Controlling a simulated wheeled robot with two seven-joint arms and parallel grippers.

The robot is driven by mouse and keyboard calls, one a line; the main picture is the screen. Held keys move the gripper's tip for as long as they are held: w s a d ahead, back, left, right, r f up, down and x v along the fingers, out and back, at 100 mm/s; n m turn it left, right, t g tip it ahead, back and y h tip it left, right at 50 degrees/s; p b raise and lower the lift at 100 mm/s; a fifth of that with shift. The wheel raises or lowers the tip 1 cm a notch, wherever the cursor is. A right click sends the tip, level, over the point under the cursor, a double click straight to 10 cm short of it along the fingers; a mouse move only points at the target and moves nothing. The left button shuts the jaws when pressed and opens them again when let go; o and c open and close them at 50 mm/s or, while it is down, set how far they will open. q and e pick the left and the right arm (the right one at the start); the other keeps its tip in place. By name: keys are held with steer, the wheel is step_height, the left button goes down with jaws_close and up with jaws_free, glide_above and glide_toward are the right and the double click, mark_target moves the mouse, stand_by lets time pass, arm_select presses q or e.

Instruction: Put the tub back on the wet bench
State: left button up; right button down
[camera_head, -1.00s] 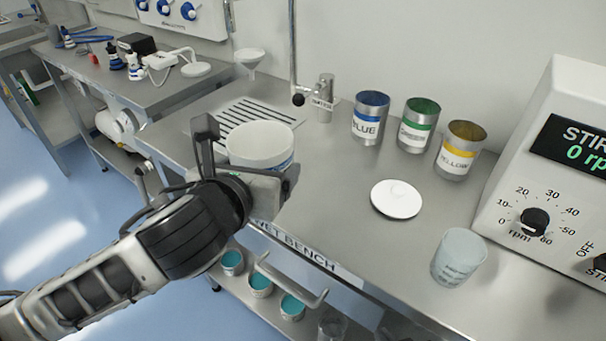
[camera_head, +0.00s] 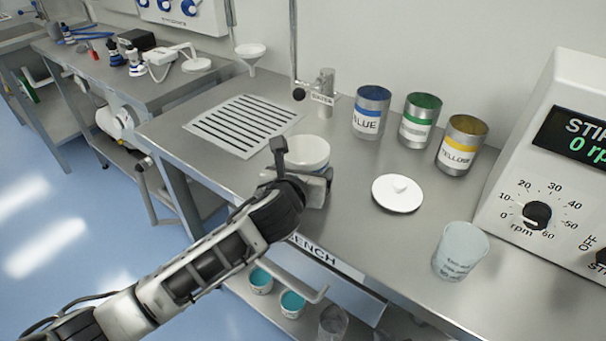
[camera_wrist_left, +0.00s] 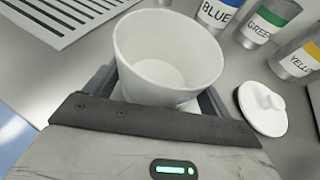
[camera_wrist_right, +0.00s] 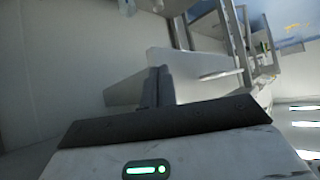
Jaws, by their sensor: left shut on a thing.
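The white, open tub (camera_head: 307,150) is upright in my left gripper (camera_head: 300,178), above the front part of the steel wet bench (camera_head: 350,235). Whether its base touches the bench is hidden by the gripper. In the left wrist view the tub (camera_wrist_left: 168,62) sits between the fingers of the left gripper (camera_wrist_left: 160,98), and its inside looks empty. A round white lid (camera_head: 398,193) lies on the bench to the right of the tub. My right gripper shows only in the right wrist view (camera_wrist_right: 157,85), with its fingers together and nothing seen between them.
Blue (camera_head: 369,112), green (camera_head: 419,120) and yellow (camera_head: 462,146) labelled cans stand behind the lid. A clear beaker (camera_head: 460,252) and a stirrer box (camera_head: 560,165) are at right. A slotted drain (camera_head: 243,125) lies left. Teal-filled pots (camera_head: 292,302) sit on the lower shelf.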

arm_select(q)
steer(key=shift+f, duration=0.3)
steer(key=shift+f, duration=0.2)
steer(key=o, duration=1.1)
steer(key=shift+o, duration=0.2)
steer(key=shift+r, duration=0.15)
steer(key=shift+s+a+r, duration=0.1)
steer(key=shift+s, duration=0.05)
steer(key=v, duration=1.1)
steer(key=shift+s+p, duration=0.3)
steer(key=shift+p, duration=0.05)
